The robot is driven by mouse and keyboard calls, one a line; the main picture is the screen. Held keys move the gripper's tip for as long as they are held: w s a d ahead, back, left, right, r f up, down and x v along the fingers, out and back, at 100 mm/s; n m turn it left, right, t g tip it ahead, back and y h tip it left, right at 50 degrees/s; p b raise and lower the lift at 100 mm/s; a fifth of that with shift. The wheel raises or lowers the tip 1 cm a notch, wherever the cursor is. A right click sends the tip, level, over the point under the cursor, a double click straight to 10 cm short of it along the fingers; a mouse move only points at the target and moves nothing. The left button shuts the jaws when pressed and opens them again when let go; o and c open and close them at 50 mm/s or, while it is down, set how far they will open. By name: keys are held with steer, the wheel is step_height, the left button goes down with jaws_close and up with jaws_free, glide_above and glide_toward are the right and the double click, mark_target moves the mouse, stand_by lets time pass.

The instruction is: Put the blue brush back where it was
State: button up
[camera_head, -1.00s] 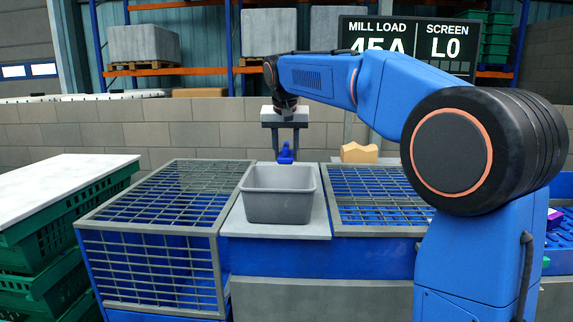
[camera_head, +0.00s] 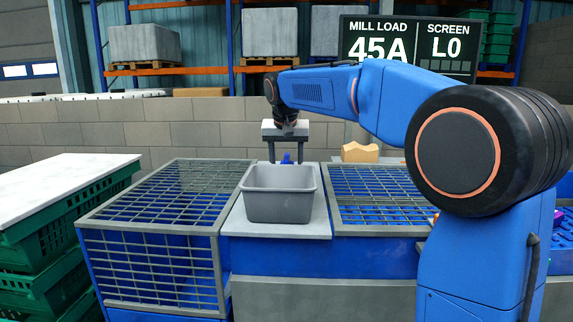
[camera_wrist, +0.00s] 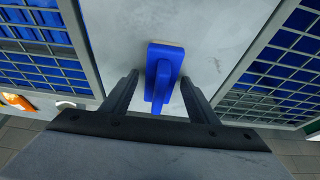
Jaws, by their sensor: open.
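The blue brush (camera_wrist: 162,75) lies on the grey worktop (camera_wrist: 220,20) in the wrist view, between the fingers of my gripper (camera_wrist: 160,90). In the head view the brush (camera_head: 287,159) shows only as a small blue piece behind the grey bin. My gripper (camera_head: 288,155) is above the worktop behind the bin. Its fingers are open, with a gap on both sides of the brush. The fingertips in the head view are partly hidden by the bin.
The grey bin (camera_head: 279,205) stands on the worktop in front of the brush. Grid-covered blue boxes flank it, one at left (camera_head: 165,190) and one at right (camera_head: 380,200). A tan block (camera_head: 360,153) is at the back right. Green crates (camera_head: 45,225) stand at far left.

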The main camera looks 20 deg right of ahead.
steer(key=v, duration=1.2)
steer(key=shift+r, duration=0.2)
steer(key=shift+a, duration=0.1)
